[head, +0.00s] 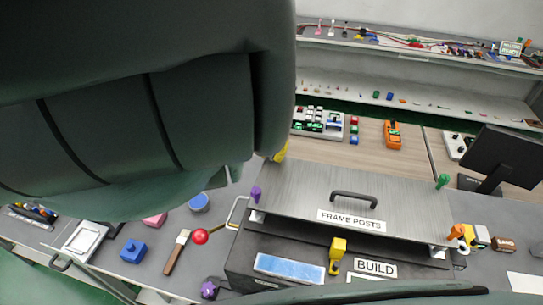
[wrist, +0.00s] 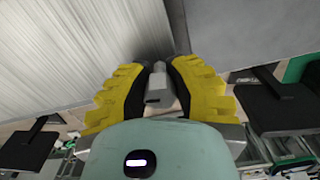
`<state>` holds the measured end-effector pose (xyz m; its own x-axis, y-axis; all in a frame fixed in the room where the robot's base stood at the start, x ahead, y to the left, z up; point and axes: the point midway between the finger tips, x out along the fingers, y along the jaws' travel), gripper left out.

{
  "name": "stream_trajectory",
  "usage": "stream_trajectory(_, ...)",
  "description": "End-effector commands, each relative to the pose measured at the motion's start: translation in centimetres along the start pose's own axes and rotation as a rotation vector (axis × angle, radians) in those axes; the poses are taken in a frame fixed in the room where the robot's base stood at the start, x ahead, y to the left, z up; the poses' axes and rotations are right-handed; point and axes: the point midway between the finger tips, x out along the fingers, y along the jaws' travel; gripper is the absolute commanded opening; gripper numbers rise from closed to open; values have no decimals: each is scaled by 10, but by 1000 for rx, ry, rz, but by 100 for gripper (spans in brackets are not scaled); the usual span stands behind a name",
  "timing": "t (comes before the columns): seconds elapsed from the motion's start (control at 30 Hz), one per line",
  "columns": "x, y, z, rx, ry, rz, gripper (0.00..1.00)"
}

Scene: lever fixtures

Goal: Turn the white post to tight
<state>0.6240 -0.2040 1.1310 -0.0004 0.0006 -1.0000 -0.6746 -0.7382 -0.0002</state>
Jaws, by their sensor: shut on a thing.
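In the wrist view, my gripper (wrist: 155,72) has its yellow, black-padded fingers closed on both sides of a pale grey-white post (wrist: 157,88), beside the brushed metal plate (wrist: 70,50). In the head view, only a bit of a yellow finger (head: 281,152) shows, at the plate's far left corner. My dark arm hides the rest of the gripper and the white post there. The plate (head: 300,188) carries the label "FRAME POSTS" (head: 351,221). I cannot read the post's tight mark in either view.
A purple post (head: 256,193), a green post (head: 443,181) and an orange post (head: 456,232) stand at the other plate corners. A dark handle (head: 354,196) rises from the plate. A red-knobbed lever (head: 201,236) and a yellow lever (head: 338,248) are nearer. A monitor (head: 505,155) stands right.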

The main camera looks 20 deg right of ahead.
Motion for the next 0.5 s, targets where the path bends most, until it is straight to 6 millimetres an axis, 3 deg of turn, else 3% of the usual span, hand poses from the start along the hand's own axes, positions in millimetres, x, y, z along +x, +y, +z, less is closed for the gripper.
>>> stream_trajectory(0.5, 1, -1, 0, 489, 1, 0, 0)
